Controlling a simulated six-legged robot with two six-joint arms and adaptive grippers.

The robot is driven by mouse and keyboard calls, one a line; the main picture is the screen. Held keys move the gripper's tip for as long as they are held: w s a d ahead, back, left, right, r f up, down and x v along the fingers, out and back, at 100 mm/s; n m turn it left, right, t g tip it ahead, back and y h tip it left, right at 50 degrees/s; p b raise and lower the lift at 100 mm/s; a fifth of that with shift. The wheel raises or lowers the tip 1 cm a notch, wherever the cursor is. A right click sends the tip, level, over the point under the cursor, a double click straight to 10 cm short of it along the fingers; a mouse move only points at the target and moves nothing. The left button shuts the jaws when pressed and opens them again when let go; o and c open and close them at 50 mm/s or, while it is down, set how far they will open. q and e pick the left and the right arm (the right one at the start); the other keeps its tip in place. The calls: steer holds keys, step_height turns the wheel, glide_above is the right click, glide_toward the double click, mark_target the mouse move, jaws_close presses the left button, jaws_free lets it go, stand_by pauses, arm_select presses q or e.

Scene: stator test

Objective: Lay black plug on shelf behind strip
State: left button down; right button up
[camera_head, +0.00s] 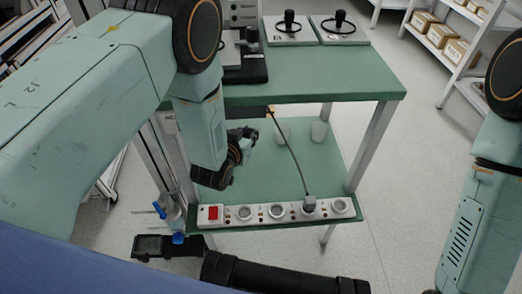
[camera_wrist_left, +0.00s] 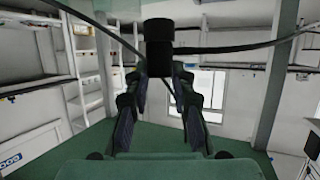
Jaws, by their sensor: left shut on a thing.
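The white power strip (camera_head: 275,212) lies along the front edge of the green lower shelf (camera_head: 270,183), with a red switch at its left end. A grey plug (camera_head: 309,203) with a cable sits in one of its right sockets. My left gripper (camera_head: 247,140) is low over the shelf, behind the strip's left part. In the left wrist view my left gripper (camera_wrist_left: 160,82) has its two fingers around a black cylindrical body, apparently the black plug (camera_wrist_left: 158,45). In the head view the plug is hard to tell from the dark fingers.
The green table top (camera_head: 340,88) overhangs the shelf and carries devices with black knobs (camera_head: 289,18). Two pale cups (camera_head: 319,130) stand farther back on the shelf. A grey leg (camera_head: 372,145) bounds it at right. The shelf's middle, behind the strip, looks clear.

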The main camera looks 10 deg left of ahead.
arm_select(q)
step_height(320, 180, down, 6)
steer(key=shift+r+b, duration=0.15)
steer(key=shift+b, duration=1)
steer(key=shift+f+b, duration=0.3)
steer(key=shift+f, duration=0.15)
step_height(320, 180, down, 3)
steer(key=shift+f+b, duration=0.1)
steer(key=shift+b, duration=0.7)
steer(key=shift+r, duration=0.2)
steer(key=shift+f, duration=0.15)
steer(key=c, duration=1.1)
jaws_free()
steer(key=shift+c, duration=0.2)
